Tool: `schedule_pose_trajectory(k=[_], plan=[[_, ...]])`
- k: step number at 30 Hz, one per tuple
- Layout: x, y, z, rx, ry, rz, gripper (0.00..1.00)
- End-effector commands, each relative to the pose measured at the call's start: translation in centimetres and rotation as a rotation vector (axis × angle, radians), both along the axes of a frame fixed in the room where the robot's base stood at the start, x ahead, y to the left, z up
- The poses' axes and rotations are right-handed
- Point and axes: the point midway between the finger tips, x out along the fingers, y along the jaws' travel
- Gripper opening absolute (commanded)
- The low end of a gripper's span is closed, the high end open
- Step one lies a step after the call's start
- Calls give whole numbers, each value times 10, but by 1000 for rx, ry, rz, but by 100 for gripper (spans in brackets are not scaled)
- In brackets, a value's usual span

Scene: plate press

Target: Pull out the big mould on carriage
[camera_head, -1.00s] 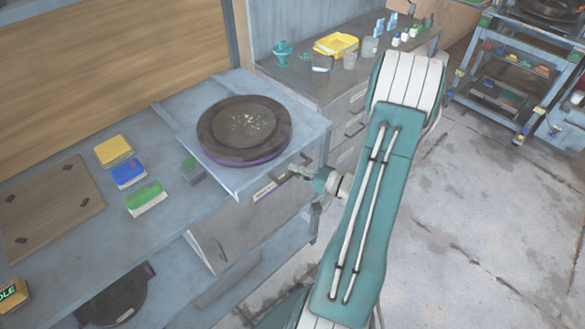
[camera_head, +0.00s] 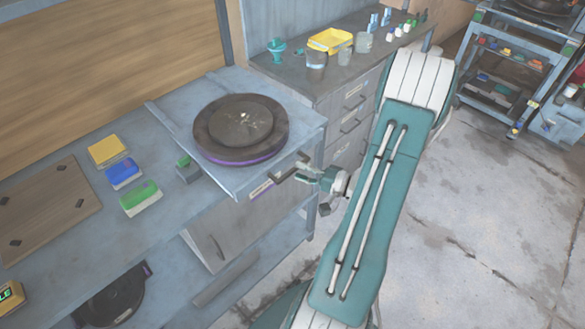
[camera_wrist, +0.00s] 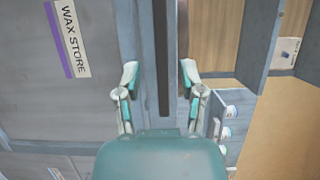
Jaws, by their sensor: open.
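The big mould (camera_head: 241,128) is a round, dark brown disc with a purple lower edge. It lies flat on a blue-grey carriage plate (camera_head: 300,128) on the bench. A dark bar handle (camera_head: 285,174) sticks out from the carriage's front edge. My gripper (camera_head: 308,179) is open just to the right of this handle, close to it; I cannot tell whether they touch. In the wrist view my two fingers (camera_wrist: 160,78) are spread, with a dark upright bar (camera_wrist: 163,50) ahead between them, seemingly the handle. Nothing is seen held.
A grey panel with a WAX STORE label (camera_wrist: 75,35) shows at left in the wrist view. Yellow, blue (camera_head: 124,173) and green blocks lie on the bench to the left. Drawers (camera_head: 350,125) stand behind. The floor (camera_head: 470,230) to the right is clear.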

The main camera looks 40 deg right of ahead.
Motion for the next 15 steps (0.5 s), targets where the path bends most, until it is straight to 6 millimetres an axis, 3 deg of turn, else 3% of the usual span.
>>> schedule_pose_trajectory(k=[9,15], plan=[[-58,-25,-1,1,3,-5,51],[-78,-34,-1,1,2,-1,51]])
